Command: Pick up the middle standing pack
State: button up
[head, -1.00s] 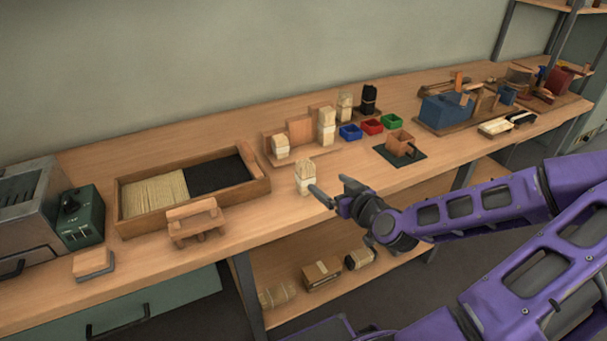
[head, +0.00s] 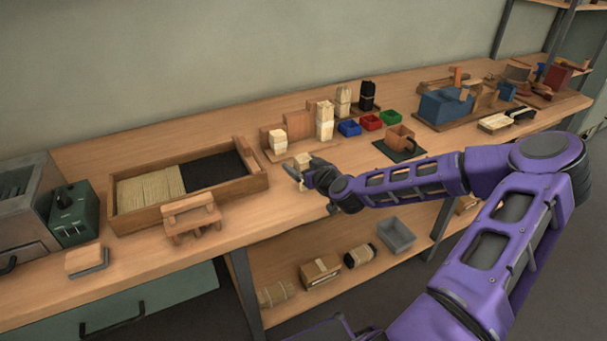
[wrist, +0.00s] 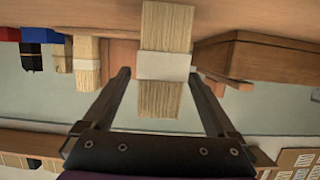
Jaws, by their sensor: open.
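A pale bristle pack with a white band (head: 302,160) stands on the bench in front of the wooden racks, partly hidden by my gripper (head: 305,172). Other pale packs stand behind: a short one (head: 278,141), a tall one (head: 324,122) and one farther back (head: 343,100). A black pack (head: 367,96) stands beside the last.
A wooden tray (head: 135,220) of pale and black bristles lies left, with a small wooden stand (head: 191,215) before it. Blue (head: 349,128), red (head: 371,123) and green (head: 391,118) bins sit right of the tall pack. The bench's front edge runs below my gripper.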

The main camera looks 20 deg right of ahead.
jog(key=shift+x, duration=1.2)
jog(key=c, duration=1.4)
grip_shut()
jog(key=shift+r, duration=0.15)
